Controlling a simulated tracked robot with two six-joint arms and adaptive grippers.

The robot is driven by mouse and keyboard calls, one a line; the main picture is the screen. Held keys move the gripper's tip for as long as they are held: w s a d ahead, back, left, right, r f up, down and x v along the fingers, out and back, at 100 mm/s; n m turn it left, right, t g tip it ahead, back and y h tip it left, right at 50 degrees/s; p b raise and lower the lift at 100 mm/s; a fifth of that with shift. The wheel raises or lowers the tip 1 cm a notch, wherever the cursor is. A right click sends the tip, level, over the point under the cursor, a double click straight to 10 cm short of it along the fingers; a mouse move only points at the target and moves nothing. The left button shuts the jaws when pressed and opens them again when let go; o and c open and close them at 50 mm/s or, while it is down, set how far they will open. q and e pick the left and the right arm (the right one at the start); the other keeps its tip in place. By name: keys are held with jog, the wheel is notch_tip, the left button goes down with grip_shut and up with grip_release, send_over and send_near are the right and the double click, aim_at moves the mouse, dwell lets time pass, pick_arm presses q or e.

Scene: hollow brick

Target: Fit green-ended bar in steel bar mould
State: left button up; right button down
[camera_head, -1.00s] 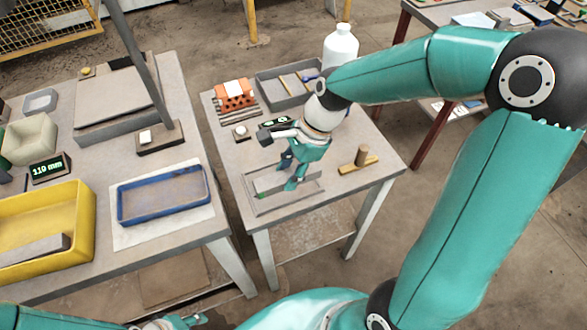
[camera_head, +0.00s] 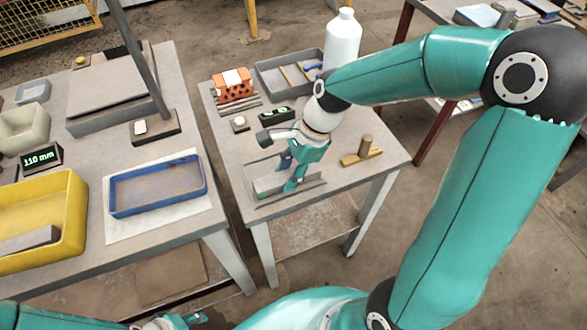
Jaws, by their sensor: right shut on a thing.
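The steel bar mould (camera_head: 252,171) is a shallow grey tray near the front of the right-hand table. A grey bar (camera_head: 270,184) with a small green mark at its near left end lies over or in the mould. My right gripper (camera_head: 293,183) points down at the mould and is shut on the bar. Its fingers hide part of the bar, and I cannot tell whether the bar is fully seated. My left gripper (camera_head: 187,321) shows only in part at the bottom edge, and its opening is unclear.
A wooden-handled tool (camera_head: 364,152) lies right of the mould. An orange hollow brick (camera_head: 233,86), a grey tray (camera_head: 270,76) and a white bottle (camera_head: 342,40) stand behind. The left table holds a blue tray (camera_head: 158,207) and a yellow bin (camera_head: 72,215). A gap separates the tables.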

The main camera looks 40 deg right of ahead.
jog(key=shift+f+b, duration=0.45)
jog(key=shift+f, duration=0.25)
dwell(0.6)
jog(key=c, duration=0.7)
grip_release()
jog(key=shift+o, duration=0.2)
jog(key=v, duration=1.2)
